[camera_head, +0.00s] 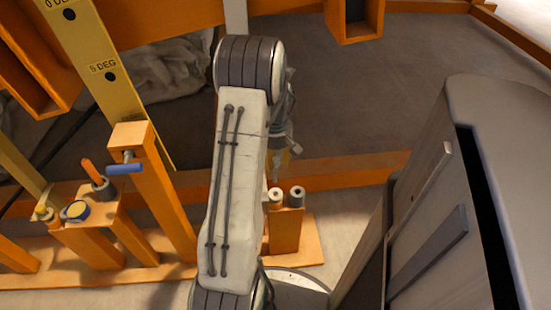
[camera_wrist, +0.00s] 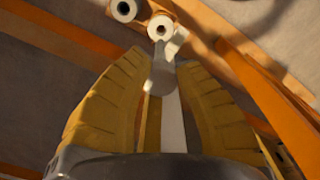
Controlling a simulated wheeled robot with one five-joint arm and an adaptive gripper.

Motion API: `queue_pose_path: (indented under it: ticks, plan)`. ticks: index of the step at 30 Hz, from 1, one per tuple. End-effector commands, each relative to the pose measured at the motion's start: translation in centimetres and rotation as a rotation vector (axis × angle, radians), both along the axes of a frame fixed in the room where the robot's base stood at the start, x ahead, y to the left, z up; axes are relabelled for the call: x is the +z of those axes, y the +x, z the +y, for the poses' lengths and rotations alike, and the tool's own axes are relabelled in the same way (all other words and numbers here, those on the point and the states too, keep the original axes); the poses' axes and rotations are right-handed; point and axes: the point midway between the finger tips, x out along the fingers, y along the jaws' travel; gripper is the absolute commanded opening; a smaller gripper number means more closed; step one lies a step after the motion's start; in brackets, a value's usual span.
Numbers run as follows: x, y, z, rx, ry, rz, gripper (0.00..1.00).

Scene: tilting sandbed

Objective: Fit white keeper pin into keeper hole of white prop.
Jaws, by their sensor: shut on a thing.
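My gripper (camera_wrist: 162,66) has its two yellow fingers closed around a pale grey-white piece, which looks like the white keeper pin (camera_wrist: 161,76). A lighter, short cross part shows at its far end. No keeper hole can be made out.
An orange block (camera_head: 285,232) carries the hollow cylinders (camera_head: 297,193). To the left are an orange post with a blue handle (camera_head: 125,168), a yellow degree-marked strip (camera_head: 91,45) and an orange stand (camera_head: 92,222). A large grey cabinet-like body (camera_head: 470,200) fills the right.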

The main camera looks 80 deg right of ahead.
Motion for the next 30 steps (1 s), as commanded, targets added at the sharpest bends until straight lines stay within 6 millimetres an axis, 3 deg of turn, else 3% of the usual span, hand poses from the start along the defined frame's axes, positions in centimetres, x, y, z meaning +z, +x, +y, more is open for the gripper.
queue_pose_path:
  ticks: [15, 30]
  plan:
    - [-4.1, 0.0, 0.0, 0.0, 0.001, 0.0, 0.0]
    - [-4.6, 0.0, 0.0, 0.0, 0.0, 0.0, 0.0]
